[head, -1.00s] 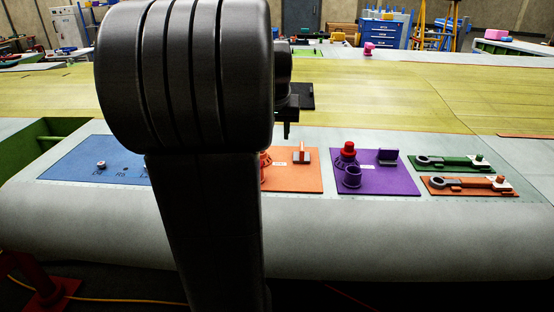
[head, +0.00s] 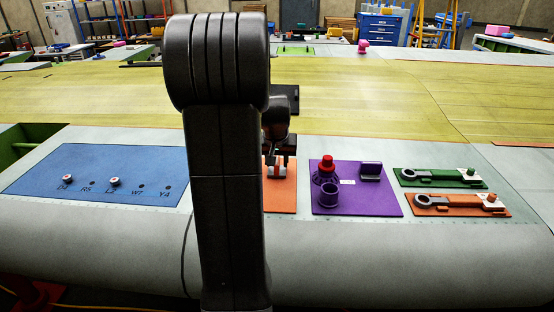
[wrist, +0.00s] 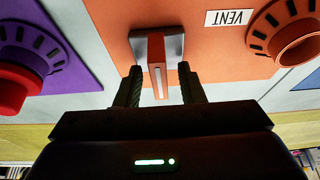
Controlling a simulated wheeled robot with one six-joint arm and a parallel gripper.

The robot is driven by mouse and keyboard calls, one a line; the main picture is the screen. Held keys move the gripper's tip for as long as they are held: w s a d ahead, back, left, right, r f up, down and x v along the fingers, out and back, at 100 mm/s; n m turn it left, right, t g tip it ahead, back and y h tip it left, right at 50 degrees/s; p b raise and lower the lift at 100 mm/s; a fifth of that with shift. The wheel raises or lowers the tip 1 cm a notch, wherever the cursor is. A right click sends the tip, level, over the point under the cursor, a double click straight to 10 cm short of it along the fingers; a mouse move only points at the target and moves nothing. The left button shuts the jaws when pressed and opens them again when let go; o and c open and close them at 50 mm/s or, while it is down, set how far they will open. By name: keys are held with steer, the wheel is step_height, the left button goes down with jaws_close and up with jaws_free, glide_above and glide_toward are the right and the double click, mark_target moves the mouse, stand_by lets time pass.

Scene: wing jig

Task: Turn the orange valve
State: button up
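The orange valve handle (wrist: 156,52) is an upright orange bar on a grey base in the wrist view. My gripper (wrist: 159,72) is open. One finger is on each side of the handle, with visible gaps, and I see no contact. In the head view my gripper (head: 278,157) is over the orange panel (head: 283,200), whose left part is hidden behind my arm.
An orange round socket (wrist: 290,42) is on the same panel. A purple panel (head: 350,204) with a red-topped fitting (head: 326,162) stands close on the right. Green (head: 440,177) and orange (head: 455,205) tool plates lie farther right. A blue panel (head: 100,175) lies left.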

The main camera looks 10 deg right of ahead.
jaws_close()
steer(key=shift+f+m+b, duration=0.1)
steer(key=shift+m+b, duration=0.2)
steer(key=shift+f+m+h+b, duration=0.15)
steer(key=shift+m+h+b, duration=0.45)
steer(key=shift+m+b, duration=0.55)
steer(key=m+g+h+b, duration=0.1)
steer(key=m+b, duration=0.1)
steer(key=m, duration=0.2)
steer(key=m+g+b, duration=0.1)
steer(key=m, duration=0.1)
steer(key=m+g+h+b, duration=0.1)
steer(key=m, duration=0.2)
steer(key=shift+r, duration=0.2)
steer(key=m+g, duration=0.1)
steer(key=m, duration=0.2)
steer(key=m+g, duration=0.1)
steer(key=m, duration=0.2)
steer(key=shift+g, duration=0.3)
